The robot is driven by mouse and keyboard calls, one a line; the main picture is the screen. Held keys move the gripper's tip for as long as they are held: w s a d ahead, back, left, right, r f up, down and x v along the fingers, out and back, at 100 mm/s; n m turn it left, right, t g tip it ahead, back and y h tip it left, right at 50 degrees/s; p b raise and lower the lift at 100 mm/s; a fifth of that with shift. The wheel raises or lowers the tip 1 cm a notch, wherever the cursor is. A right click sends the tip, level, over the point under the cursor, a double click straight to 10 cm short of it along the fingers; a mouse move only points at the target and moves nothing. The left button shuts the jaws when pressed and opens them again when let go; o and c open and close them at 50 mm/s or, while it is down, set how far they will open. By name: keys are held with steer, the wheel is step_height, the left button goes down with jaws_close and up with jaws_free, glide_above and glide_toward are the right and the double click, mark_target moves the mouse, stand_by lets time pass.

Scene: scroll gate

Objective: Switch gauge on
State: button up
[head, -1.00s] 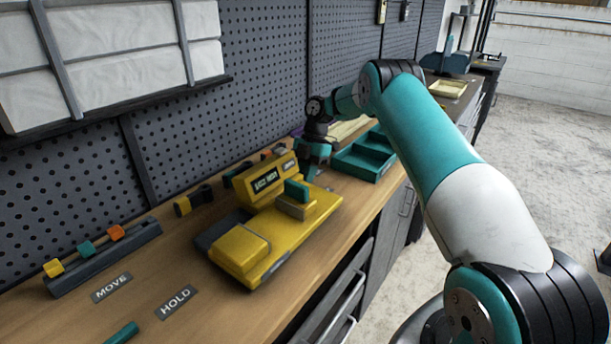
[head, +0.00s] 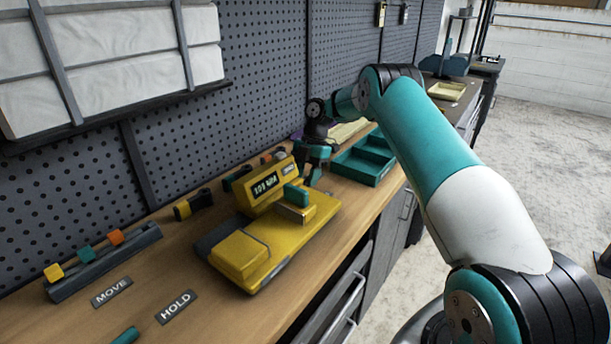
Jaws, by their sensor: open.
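The yellow gauge (head: 322,210) lies on the wooden bench. Its raised housing has a dark display (head: 265,187) with lit characters that look like a number and a unit, too small to read surely. A teal block (head: 296,194) stands on a yellow mount on the gauge. My gripper (head: 312,177) is open and points down just behind the right end of the display housing. I cannot tell whether a fingertip touches the housing. Any switch there is too small or hidden to make out.
A teal divided tray (head: 364,160) sits right of my gripper. A rack with coloured knobs (head: 105,262) and the labels MOVE (head: 112,292) and HOLD (head: 177,307) are at the left. Several small tools line the pegboard.

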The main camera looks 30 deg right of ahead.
steer(key=p+v, duration=1.1)
steer(key=p, duration=0.5)
steer(key=shift+r+p, duration=0.25)
steer(key=shift+p, duration=0.15)
steer(key=shift+d, duration=0.1)
